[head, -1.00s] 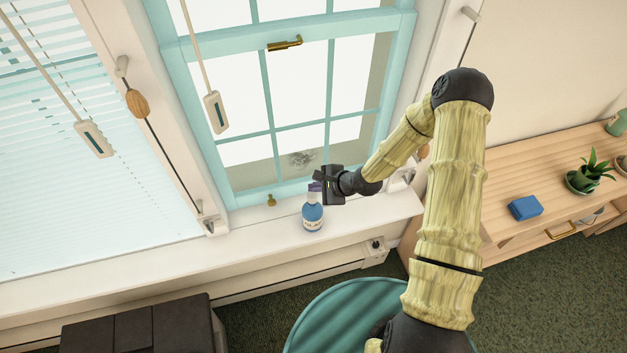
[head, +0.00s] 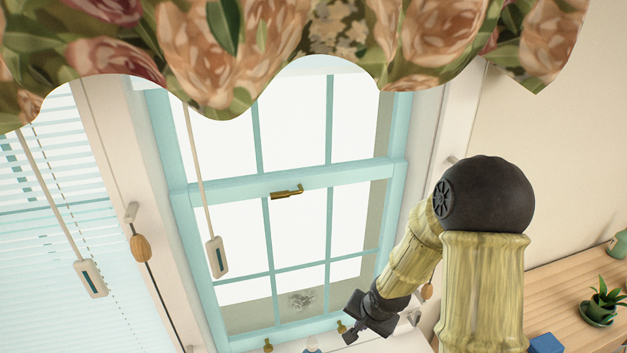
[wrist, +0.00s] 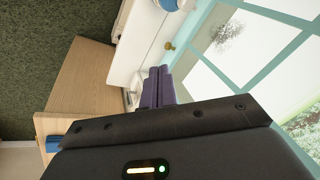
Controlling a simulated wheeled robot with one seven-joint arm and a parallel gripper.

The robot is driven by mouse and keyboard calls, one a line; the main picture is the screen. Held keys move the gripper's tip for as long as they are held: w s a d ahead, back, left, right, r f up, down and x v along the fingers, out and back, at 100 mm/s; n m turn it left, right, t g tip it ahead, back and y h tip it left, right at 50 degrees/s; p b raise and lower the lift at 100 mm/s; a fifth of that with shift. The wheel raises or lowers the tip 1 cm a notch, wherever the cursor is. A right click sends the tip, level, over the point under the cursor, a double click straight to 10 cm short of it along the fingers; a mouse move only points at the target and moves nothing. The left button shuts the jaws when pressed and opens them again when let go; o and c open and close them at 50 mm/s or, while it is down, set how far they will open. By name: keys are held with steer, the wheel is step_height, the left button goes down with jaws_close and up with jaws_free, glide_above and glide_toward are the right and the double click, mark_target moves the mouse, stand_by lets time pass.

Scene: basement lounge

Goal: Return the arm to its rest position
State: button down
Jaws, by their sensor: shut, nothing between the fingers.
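My gripper (head: 352,334) hangs at the lower middle of the head view, in front of the window near the sill. In the wrist view its purple fingers (wrist: 158,88) are together with nothing between them. My arm bends at a dark elbow joint at the right of the head view and slopes down left to the gripper. The lower part of my arm is out of the frame.
The teal-framed window (head: 286,178) has a brass latch (head: 287,191). A floral valance (head: 290,45) hangs above. A wooden cabinet (head: 568,290) with a potted plant (head: 603,301) stands right.

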steer(key=s+d+r+n, duration=0.2)
steer(key=s+r+n, duration=0.1)
steer(key=s+r, duration=0.2)
steer(key=s+d+r+n+g+h, duration=0.1)
steer(key=s+r+n, duration=0.2)
steer(key=s+r, duration=0.3)
steer(key=shift+s+d+r+h, duration=0.3)
steer(key=shift+s+d, duration=0.05)
steer(key=shift+s, duration=0.6)
